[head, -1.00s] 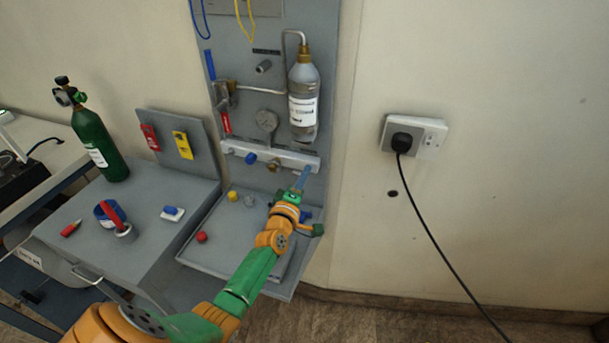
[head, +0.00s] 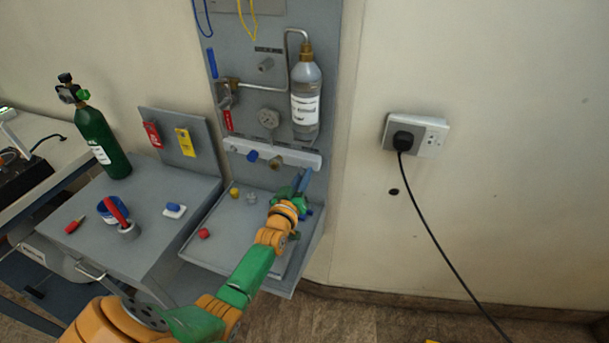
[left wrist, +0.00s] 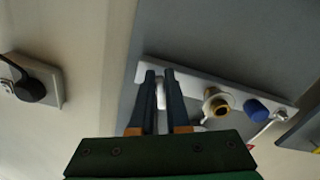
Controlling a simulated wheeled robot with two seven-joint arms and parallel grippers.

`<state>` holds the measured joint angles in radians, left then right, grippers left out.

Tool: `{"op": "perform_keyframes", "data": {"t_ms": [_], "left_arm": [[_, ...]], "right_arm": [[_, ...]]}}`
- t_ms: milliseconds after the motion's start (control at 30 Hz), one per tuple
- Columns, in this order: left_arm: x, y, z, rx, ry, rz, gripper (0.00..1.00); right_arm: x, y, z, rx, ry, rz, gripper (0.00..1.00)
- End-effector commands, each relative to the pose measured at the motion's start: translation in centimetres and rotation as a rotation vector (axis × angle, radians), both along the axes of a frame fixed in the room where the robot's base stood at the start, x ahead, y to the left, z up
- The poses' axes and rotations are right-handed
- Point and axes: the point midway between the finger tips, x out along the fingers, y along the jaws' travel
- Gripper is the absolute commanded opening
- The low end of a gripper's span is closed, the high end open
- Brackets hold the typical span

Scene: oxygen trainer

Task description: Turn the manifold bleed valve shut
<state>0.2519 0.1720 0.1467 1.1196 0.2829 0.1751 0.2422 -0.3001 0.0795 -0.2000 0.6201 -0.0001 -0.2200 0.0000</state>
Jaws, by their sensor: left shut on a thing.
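The manifold (head: 240,147) is a pale horizontal bar on the grey panel; it also shows in the left wrist view (left wrist: 205,86). It carries a blue cap (left wrist: 256,108) and a brass fitting (left wrist: 217,105). My left gripper (head: 306,174) is at the bar's right end in the head view. In the left wrist view its two dark fingers (left wrist: 160,76) are close together on a small pale part (left wrist: 161,96), which appears to be the bleed valve's handle. The fingers hide most of it, so its angle cannot be told. My right gripper is not in view.
A labelled bottle (head: 306,100) hangs just above the manifold's right end. A gauge (head: 269,118) and a red tag (head: 228,119) are on the panel. Below is a grey tray (head: 225,257) with small coloured caps. A green cylinder (head: 101,143) stands left. The wall at right is clear around a plugged socket (head: 431,134).

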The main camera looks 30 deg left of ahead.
Motion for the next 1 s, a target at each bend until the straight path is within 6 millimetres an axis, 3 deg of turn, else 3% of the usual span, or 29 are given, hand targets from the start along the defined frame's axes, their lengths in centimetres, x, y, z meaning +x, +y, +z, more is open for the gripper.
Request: {"op": "perform_keyframes", "data": {"t_ms": [500,1000], "left_arm": [[-0.08,0.37,-0.08,0.327,0.079,0.000,0.00],[-0.10,0.45,-0.05,0.400,0.095,0.001,0.00]], "right_arm": [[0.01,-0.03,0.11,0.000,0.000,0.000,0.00],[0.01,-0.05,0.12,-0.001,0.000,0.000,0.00]]}}
